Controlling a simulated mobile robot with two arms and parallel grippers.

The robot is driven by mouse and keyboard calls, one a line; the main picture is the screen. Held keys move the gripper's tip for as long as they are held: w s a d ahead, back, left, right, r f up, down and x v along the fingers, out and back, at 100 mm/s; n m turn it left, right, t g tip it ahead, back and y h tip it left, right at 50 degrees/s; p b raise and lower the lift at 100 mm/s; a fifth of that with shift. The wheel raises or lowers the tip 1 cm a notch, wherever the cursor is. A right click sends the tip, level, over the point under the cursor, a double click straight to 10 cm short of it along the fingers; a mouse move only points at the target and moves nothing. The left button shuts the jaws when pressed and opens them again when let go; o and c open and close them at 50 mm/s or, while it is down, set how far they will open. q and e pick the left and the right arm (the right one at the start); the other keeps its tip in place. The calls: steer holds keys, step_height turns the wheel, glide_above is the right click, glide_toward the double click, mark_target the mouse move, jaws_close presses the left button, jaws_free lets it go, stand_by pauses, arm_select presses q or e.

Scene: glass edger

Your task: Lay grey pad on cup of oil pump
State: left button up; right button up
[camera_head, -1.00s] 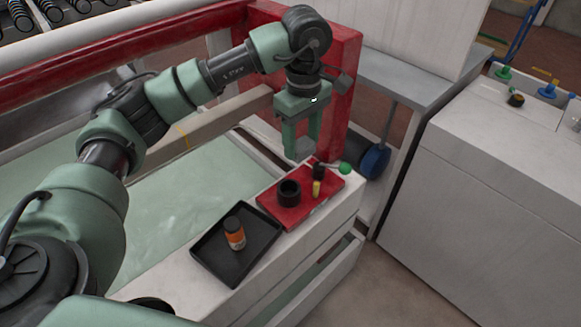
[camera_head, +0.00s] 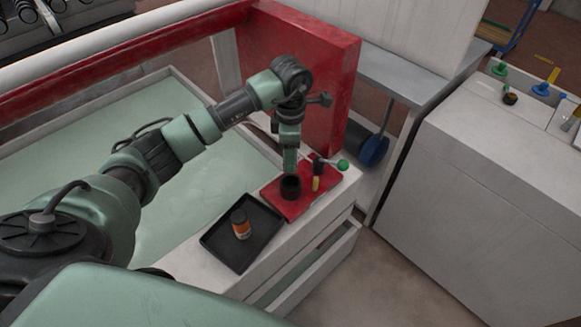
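The oil pump is on the white ledge. It has a red base (camera_head: 299,207), a round black cup (camera_head: 291,189), a yellow piece (camera_head: 316,184) and a green ball knob (camera_head: 342,165). My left gripper (camera_head: 290,168) points down just above the cup, seen nearly side-on, with its fingertips close to the cup's rim. I cannot tell whether its fingers are apart or whether they touch the cup. I cannot make out the grey pad; it may be hidden by the fingers. My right gripper is not in view.
A black tray (camera_head: 216,243) with an orange-labelled bottle (camera_head: 240,224) stands on the ledge in front of the pump. A red post (camera_head: 335,100) rises behind the gripper. A white cabinet (camera_head: 490,190) stands at the right, across a gap of floor.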

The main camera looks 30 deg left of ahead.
arm_select(q)
step_height(320, 180, down, 7)
steer(key=shift+p, duration=0.35)
steer(key=shift+f+b, duration=0.6)
steer(key=shift+b, duration=0.05)
steer(key=o, duration=1.3)
steer(key=shift+r, duration=0.1)
